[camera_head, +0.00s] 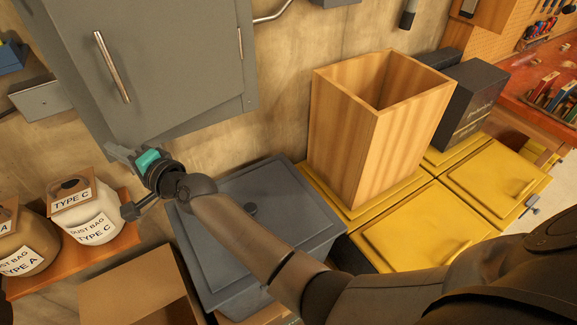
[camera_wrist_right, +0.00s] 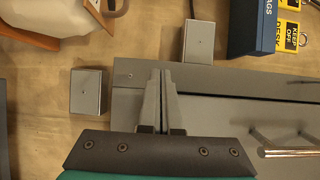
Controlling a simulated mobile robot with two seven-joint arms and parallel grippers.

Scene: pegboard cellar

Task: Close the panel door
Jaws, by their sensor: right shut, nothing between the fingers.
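The grey panel door (camera_head: 170,60) is on the wall cabinet at the upper left, with a long metal handle (camera_head: 111,67). It looks closed or nearly closed; I cannot tell if it sits flush. My right gripper (camera_head: 118,152) is shut and empty at the door's lower left corner. In the right wrist view, the gripper's fingers (camera_wrist_right: 162,100) lie side by side over the grey cabinet, near a corner. The handle (camera_wrist_right: 288,152) shows at the right there. Whether the fingertips touch the door is unclear. My left gripper is in neither view.
A dark grey lidded bin (camera_head: 250,225) stands below my right arm. A tall wooden box (camera_head: 370,140) stands on yellow-topped cabinets (camera_head: 420,230) to the right. Dust bags (camera_head: 95,215) sit on a shelf at the lower left. An open cardboard box (camera_head: 130,290) is at the bottom.

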